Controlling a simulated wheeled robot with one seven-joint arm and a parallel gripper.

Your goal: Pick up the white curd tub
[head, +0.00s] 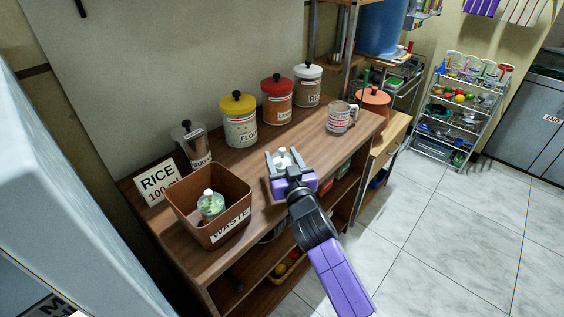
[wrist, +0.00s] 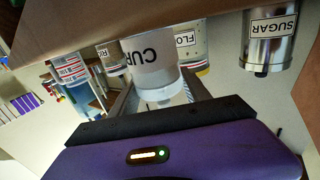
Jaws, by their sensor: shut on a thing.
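The white curd tub (wrist: 157,72) shows in the wrist view with part of its "CUR" label, upside down in that picture. My gripper (wrist: 160,98) has its two fingers on either side of the tub and is shut on it. In the head view, my gripper (head: 284,160) is over the wooden counter, and the top of the tub (head: 283,157) shows between the fingers. The tub's lower part is hidden by the gripper there. I cannot tell whether the tub touches the counter.
A brown waste bin (head: 243,208) holding a bottle stands left of my gripper. Sugar (head: 200,150), flour (head: 239,125), red-lidded (head: 277,103) and white-lidded (head: 308,87) canisters line the back. A measuring jug (head: 341,119) stands to the right. Bare counter (head: 240,165) lies left of the gripper.

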